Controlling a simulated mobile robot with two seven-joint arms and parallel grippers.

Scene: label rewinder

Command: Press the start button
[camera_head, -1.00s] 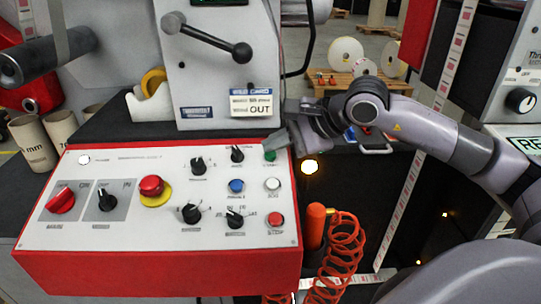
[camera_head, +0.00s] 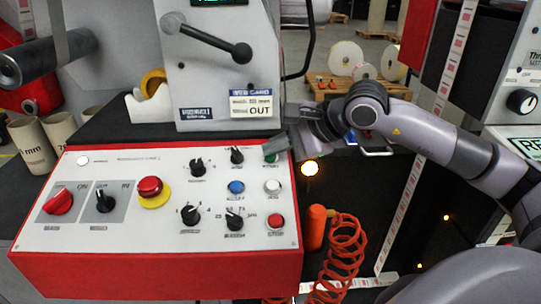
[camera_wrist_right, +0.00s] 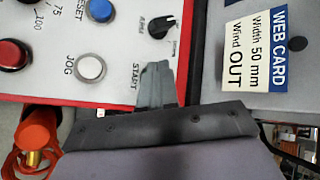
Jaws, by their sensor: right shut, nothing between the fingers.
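The start button is the small green button (camera_head: 270,158) at the upper right of the white control panel (camera_head: 110,232); only a part of it shows in the head view. My right gripper (camera_head: 276,147) is shut and empty, its fingertips at the button's upper edge in the picture. In the right wrist view the shut fingers (camera_wrist_right: 155,84) lie over the panel beside the START label (camera_wrist_right: 135,76), and the button is hidden behind them. I cannot tell whether the fingertips touch the button. My left gripper is not in view.
Below the start button are a white jog button (camera_head: 272,186) and a red button (camera_head: 275,221). A black knob (camera_head: 237,155) is just left of it. The machine housing with a web card (camera_head: 251,103) rises behind. An orange coiled hose (camera_head: 343,250) hangs right of the panel.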

